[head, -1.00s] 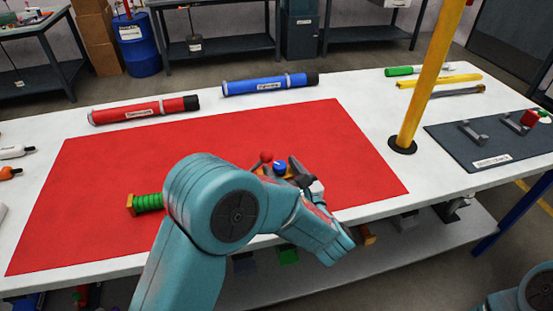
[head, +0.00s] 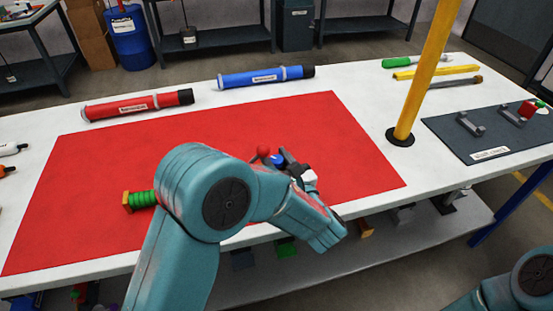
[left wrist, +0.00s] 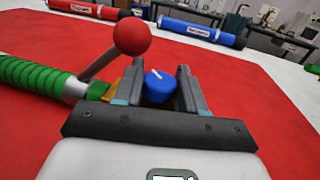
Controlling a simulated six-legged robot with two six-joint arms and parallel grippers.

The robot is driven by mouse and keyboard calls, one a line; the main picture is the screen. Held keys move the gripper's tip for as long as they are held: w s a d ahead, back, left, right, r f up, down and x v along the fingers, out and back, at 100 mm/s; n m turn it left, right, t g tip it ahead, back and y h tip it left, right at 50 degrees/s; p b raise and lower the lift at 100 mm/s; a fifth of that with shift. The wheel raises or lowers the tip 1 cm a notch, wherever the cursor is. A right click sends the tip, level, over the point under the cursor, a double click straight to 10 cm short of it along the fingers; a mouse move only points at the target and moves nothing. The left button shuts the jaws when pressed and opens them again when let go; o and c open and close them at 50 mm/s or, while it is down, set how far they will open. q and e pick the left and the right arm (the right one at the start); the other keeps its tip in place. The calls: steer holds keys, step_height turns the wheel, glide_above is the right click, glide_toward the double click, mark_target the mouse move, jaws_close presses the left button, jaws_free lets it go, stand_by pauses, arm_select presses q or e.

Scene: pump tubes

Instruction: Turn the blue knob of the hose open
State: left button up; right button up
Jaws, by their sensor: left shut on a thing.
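The blue knob (head: 277,160) is small and sits on top of an orange-brass fitting at the end of the hose. In the left wrist view the knob (left wrist: 158,88) is between my two fingers and shows a white pointer line. My left gripper (left wrist: 160,82) is shut on it. In the head view my left gripper (head: 284,158) is partly hidden by my arm. The green ribbed hose (left wrist: 35,82) lies on the red mat, and its end also shows in the head view (head: 142,200). A lever with a red ball (left wrist: 132,36) rises beside the knob. My right gripper is out of view.
The red mat (head: 100,200) covers much of the white table (head: 370,130). A red tube (head: 137,105) and a blue tube (head: 265,78) lie behind it. A yellow post (head: 420,80) stands at the right, near a dark board (head: 490,143).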

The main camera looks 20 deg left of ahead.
arm_select(q)
steer(key=shift+a+f+m+t+h+b, duration=0.1)
steer(key=shift+m+t+h+b, duration=0.4)
steer(key=shift+m+t+h, duration=0.25)
steer(key=shift+a+f+m+t+h+b, duration=0.1)
steer(key=shift+m+t+h+b, duration=0.4)
steer(key=shift+h, duration=0.35)
steer(key=m+t+h+b, duration=0.1)
steer(key=m+h+b, duration=0.2)
steer(key=h+b, duration=0.1)
steer(key=m+t+h+b, duration=0.1)
steer(key=m+h+b, duration=0.2)
steer(key=h+b, duration=0.1)
steer(key=shift+d+f+t+h+b, duration=0.1)
steer(key=shift+t+h+b, duration=0.25)
steer(key=shift+b, duration=0.55)
steer(key=shift+d+r+m+h+b, duration=0.1)
steer(key=shift+r+m+h+b, duration=0.2)
steer(key=shift+h+b, duration=0.35)
steer(key=o, duration=1)
steer(key=shift+c, duration=0.2)
